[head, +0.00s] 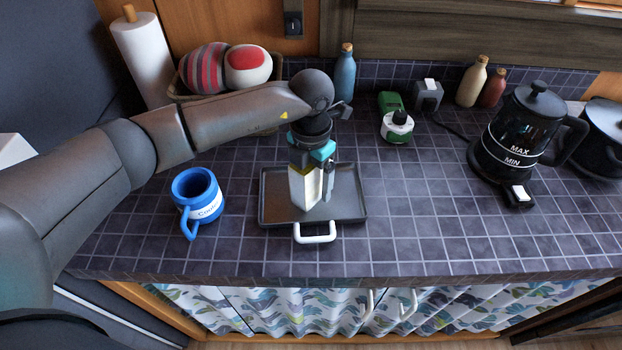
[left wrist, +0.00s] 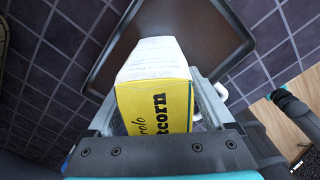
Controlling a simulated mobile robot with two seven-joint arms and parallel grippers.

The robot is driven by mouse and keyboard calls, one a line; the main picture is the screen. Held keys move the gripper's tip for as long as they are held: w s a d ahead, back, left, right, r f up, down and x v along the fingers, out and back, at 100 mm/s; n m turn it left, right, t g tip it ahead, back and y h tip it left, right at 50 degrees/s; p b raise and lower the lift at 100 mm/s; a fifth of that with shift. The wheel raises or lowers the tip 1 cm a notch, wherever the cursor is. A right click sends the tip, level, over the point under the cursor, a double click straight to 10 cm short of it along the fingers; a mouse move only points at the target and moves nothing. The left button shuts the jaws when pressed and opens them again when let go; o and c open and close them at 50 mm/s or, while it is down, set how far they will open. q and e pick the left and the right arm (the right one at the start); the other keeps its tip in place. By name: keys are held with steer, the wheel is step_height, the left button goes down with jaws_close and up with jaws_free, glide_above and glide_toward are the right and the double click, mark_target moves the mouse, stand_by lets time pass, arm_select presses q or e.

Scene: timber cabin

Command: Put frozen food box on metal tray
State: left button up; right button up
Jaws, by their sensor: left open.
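The frozen food box (head: 305,190), white with a yellow side, is upright over the middle of the dark metal tray (head: 350,209) in the head view. Its base appears to rest on the tray. In the left wrist view the box (left wrist: 158,62) shows a yellow face with "corn" lettering, and the tray (left wrist: 205,28) lies beyond it. My left gripper (head: 318,170) points down at the tray, its jaws open on either side of the box. The box partly hides the fingers, so contact cannot be told.
A blue mug (head: 197,198) stands left of the tray. A basket (head: 177,90) and a blue bottle (head: 345,75) are behind. The counter right of the tray is clear.

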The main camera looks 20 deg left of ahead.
arm_select(q)
step_height(320, 180, up, 12)
steer(key=shift+f, duration=0.1)
stand_by(0.5)
